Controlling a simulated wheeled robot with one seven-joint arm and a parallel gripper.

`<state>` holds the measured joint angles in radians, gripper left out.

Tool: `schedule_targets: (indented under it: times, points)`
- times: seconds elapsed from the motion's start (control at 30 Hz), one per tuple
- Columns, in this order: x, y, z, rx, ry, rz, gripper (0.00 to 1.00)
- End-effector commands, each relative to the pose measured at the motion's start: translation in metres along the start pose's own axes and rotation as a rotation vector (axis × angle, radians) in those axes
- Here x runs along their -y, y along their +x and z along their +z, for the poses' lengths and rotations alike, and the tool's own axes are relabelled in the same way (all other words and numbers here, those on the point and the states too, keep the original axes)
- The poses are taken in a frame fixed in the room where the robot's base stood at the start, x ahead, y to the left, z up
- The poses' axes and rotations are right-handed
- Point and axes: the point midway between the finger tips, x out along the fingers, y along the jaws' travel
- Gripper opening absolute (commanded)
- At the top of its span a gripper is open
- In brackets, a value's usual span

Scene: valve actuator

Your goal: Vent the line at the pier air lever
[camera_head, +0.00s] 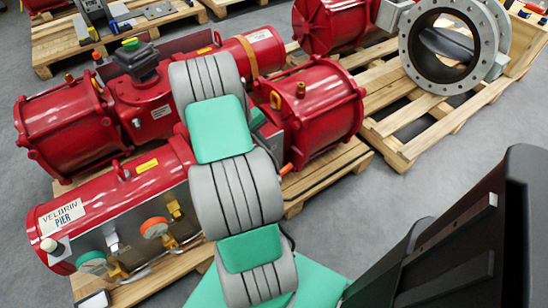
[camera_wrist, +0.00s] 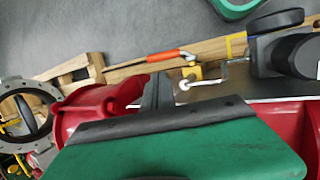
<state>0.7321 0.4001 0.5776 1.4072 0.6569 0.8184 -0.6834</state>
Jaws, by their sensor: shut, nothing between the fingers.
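The red actuator labelled PIER (camera_head: 110,205) lies on a pallet at the left of the head view, with gauges and brass fittings on its front panel. In the wrist view an orange-handled lever (camera_wrist: 165,56) sits on a brass valve body (camera_wrist: 192,73), with its handle pointing left. An orange tip (camera_head: 286,169) shows just right of my arm in the head view. My gripper (camera_wrist: 160,76) shows in the wrist view, its dark fingers together and empty, with the tips close below the orange handle. I cannot tell whether they touch. In the head view my arm hides the gripper.
More red cylinders (camera_head: 318,105) stand close around my arm. A large grey flanged valve (camera_head: 452,45) rests on a pallet (camera_head: 415,125) at upper right. A black block (camera_wrist: 285,45) lies right of the lever. Bare grey floor (camera_head: 385,200) is right of the pallets.

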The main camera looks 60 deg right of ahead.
Motion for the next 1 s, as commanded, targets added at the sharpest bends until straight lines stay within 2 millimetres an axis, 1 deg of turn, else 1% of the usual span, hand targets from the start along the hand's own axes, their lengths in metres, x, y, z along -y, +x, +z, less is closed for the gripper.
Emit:
schedule_targets:
  times: [0.17,0.5,0.6,0.77,1.0]
  points:
    - [0.001,0.033,0.000,0.003,0.001,-0.002,0.00]
    - [0.002,0.106,0.000,0.001,0.001,-0.003,0.00]
    - [0.001,0.121,-0.001,-0.002,0.001,-0.002,0.00]
    - [0.001,0.133,-0.001,-0.003,0.000,-0.002,0.00]
    - [0.001,0.133,-0.001,-0.004,0.000,-0.002,0.00]
